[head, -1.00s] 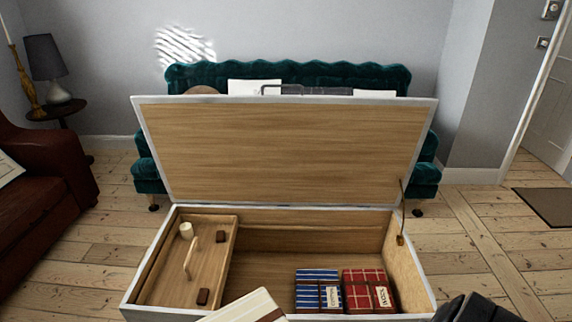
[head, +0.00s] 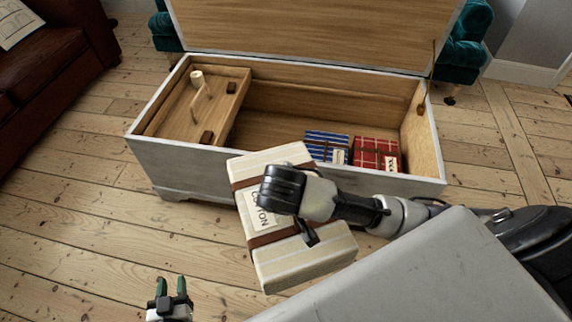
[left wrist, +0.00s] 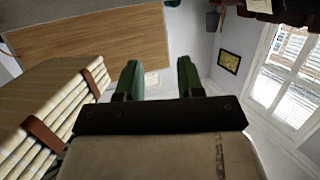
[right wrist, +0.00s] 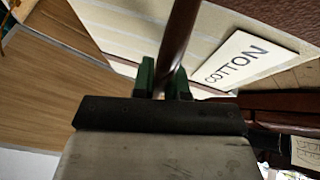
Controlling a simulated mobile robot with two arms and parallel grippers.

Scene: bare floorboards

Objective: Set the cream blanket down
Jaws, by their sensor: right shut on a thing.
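The cream blanket (head: 300,262) is a folded, striped bundle with brown straps and a white label, held tilted in front of the chest. My right gripper (right wrist: 164,80) is shut on a brown strap of the blanket, whose label reads "COTTON" in the right wrist view. In the head view my right arm crosses in front of it and hides part of it. My left gripper (head: 171,288) is open and empty at lower left, apart from the blanket. The blanket's folded edge (left wrist: 50,105) shows at left in the left wrist view.
An open chest (head: 168,160) stands behind the blanket, its lid raised. Inside are a wooden tray (head: 180,122) at left, a blue striped bundle (head: 325,146) and a red checked bundle (head: 376,155) at right. Floorboards at left are clear. A brown sofa (head: 50,65) stands far left.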

